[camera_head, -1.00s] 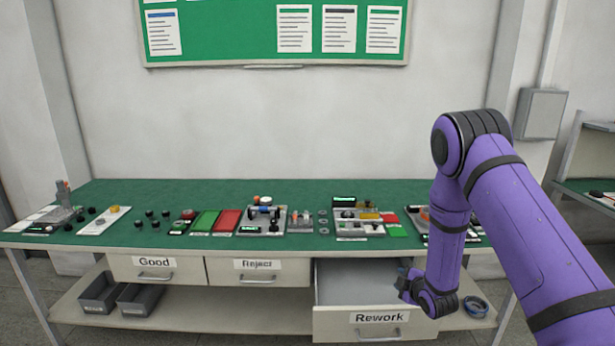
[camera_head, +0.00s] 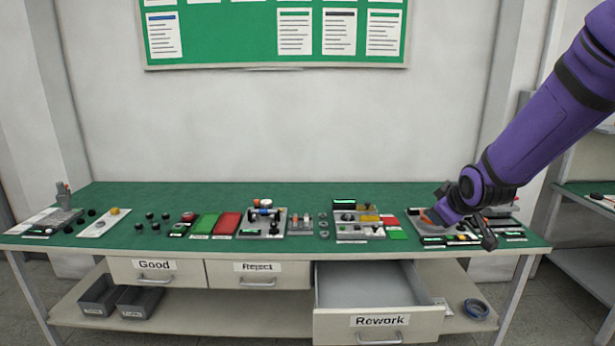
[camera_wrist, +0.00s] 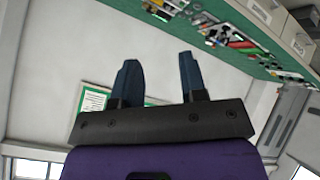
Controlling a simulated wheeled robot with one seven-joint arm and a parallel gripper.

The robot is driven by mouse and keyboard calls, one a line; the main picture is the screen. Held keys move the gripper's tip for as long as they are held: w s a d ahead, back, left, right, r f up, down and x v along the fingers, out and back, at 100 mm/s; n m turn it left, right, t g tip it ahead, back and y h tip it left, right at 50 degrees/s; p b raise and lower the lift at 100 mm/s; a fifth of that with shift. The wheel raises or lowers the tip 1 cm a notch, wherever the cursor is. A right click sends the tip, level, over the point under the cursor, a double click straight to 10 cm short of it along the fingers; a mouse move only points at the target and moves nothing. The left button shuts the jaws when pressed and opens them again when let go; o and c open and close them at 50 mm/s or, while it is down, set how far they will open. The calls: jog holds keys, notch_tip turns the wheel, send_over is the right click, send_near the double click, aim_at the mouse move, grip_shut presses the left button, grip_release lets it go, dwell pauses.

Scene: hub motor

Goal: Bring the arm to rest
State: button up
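My gripper (camera_wrist: 158,58) shows in the wrist view with its two dark blue fingers well apart and nothing between them. Behind the fingers in that view are bare wall and part of the green board. In the head view my purple arm comes down from the upper right. Its far end is over or in front of the right part of the workbench and hides some of the parts there. The fingers cannot be made out clearly in the head view.
The green-topped workbench (camera_head: 290,190) carries several small parts and fixtures. The Rework drawer (camera_head: 380,321) stands pulled out, its visible inside empty. The Good drawer (camera_head: 155,266) and Reject drawer (camera_head: 257,267) are shut.

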jog(key=s+r+m+g, duration=0.2)
jog(key=s+r, duration=0.4)
jog(key=s, duration=1)
jog(key=s+r+m+g, duration=0.2)
jog(key=s+r+m, duration=0.3)
jog(key=s, duration=1.2)
jog(key=shift+a+r, duration=0.45)
jog(key=shift+r, duration=0.25)
